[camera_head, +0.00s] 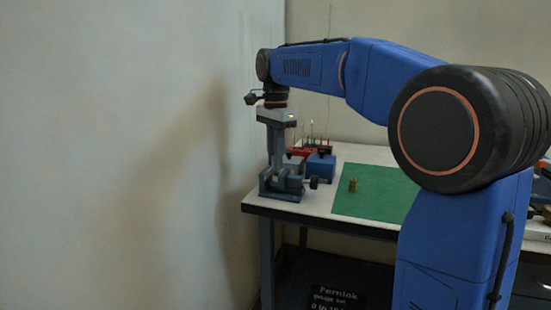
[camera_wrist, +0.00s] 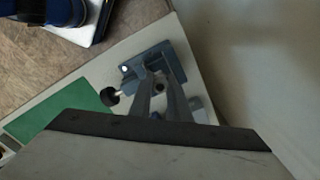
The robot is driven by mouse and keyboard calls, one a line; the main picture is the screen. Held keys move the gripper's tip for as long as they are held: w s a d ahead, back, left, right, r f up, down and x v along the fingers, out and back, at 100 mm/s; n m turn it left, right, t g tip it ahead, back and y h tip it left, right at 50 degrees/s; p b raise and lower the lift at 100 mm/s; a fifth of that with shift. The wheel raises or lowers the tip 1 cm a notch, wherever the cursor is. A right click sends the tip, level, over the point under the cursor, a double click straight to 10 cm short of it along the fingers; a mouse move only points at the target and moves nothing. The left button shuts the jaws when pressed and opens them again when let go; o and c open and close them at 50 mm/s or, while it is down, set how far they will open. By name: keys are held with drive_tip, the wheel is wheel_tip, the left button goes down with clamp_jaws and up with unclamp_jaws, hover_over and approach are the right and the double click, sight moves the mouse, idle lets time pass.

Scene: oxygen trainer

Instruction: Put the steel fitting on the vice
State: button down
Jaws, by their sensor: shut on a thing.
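The blue-grey vice (camera_head: 283,192) stands at the left front corner of the white table, with a black knob on its right side. In the wrist view the vice (camera_wrist: 178,52) lies just beyond my fingers. My gripper (camera_head: 277,168) points straight down over the vice, its fingertips at or just above the jaws. The fingers (camera_wrist: 159,84) are close together in the wrist view. A small dark round thing (camera_wrist: 159,88) shows between them, likely the steel fitting. The fitting is not clear in the head view, and I cannot tell whether it touches the vice.
A green mat (camera_head: 375,194) lies right of the vice, with a brass fitting (camera_head: 352,185) standing on it. A blue box (camera_head: 320,165) and a red rack (camera_head: 300,152) stand behind the vice. A wall (camera_head: 120,150) is close on the left.

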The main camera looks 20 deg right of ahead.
drive_tip(key=shift+f, duration=0.45)
idle(0.3)
drive_tip(key=c, duration=1.6)
unclamp_jaws()
wheel_tip(320, 180, up, 16)
drive_tip(key=s+d+f+n+t, duration=0.1)
drive_tip(key=s+d+f+n, duration=0.1)
drive_tip(key=s+f+n, duration=0.35)
drive_tip(key=s+d+f+n+t, duration=0.1)
drive_tip(key=s+d+f+n, duration=0.15)
drive_tip(key=s+f, duration=0.65)
drive_tip(key=s+f+n+t, duration=0.1)
drive_tip(key=s+f+n, duration=0.1)
drive_tip(key=s+f, duration=0.4)
drive_tip(key=s+d+f+n+t, duration=0.1)
drive_tip(key=s+f+n, duration=0.1)
drive_tip(key=s+f, duration=0.4)
drive_tip(key=s+d+f+n, duration=0.1)
drive_tip(key=s+f+n, duration=0.1)
drive_tip(key=s+f, duration=0.5)
drive_tip(key=shift+d+f+t, duration=0.15)
drive_tip(key=shift+f+t, duration=0.05)
drive_tip(key=shift+f, duration=0.55)
drive_tip(key=shift+d+f+t, duration=0.1)
drive_tip(key=shift+f+t, duration=0.1)
drive_tip(key=shift+f, duration=0.5)
